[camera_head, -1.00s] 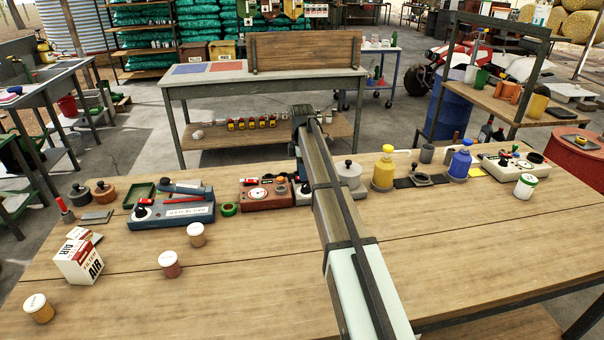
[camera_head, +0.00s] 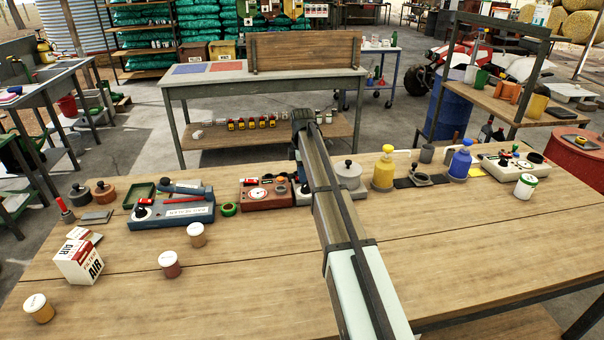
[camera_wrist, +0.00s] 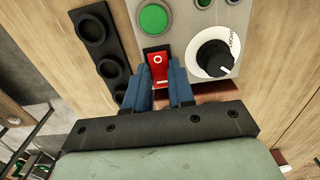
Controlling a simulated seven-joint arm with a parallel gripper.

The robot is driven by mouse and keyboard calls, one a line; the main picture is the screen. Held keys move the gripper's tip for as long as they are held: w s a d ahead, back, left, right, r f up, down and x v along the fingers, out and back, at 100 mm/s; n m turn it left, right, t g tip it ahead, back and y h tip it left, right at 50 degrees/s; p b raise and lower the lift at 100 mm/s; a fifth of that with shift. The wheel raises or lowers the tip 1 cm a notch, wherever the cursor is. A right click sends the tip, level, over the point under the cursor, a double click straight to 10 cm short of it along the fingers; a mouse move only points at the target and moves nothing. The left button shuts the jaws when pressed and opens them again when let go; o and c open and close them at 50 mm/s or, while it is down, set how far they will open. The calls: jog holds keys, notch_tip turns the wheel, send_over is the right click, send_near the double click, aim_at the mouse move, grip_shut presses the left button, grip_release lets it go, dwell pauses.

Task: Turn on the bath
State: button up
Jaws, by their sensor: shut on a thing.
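In the wrist view, a red rocker switch (camera_wrist: 157,57) marked with a white O sits on a light grey panel (camera_wrist: 192,22). My gripper (camera_wrist: 161,76) has its two blue fingers at the switch, one on either side of its lower part, and is shut on it. The fingertips partly cover the switch's lower edge. A black-and-white knob (camera_wrist: 213,57) and a green button (camera_wrist: 154,18) are on the same panel.
A dark strip with round sockets (camera_wrist: 97,38) lies left of the panel in the wrist view. On the bench (camera_head: 250,285) in the head view stand a red-brown gauge box (camera_head: 266,195), a blue device (camera_head: 172,208) and yellow (camera_head: 383,172) and blue (camera_head: 460,163) bottles. The front of the bench is mostly clear.

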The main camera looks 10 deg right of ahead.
jog(key=shift+a, duration=0.1)
grip_shut()
jog(key=shift+a+h, duration=0.1)
jog(key=shift+h, duration=0.7)
jog(key=o, duration=0.9)
grip_release()
jog(key=r, duration=0.4)
jog(key=a+r, duration=0.1)
jog(key=r, duration=0.8)
jog(key=shift+a+r, duration=0.35)
jog(key=shift+a, duration=0.05)
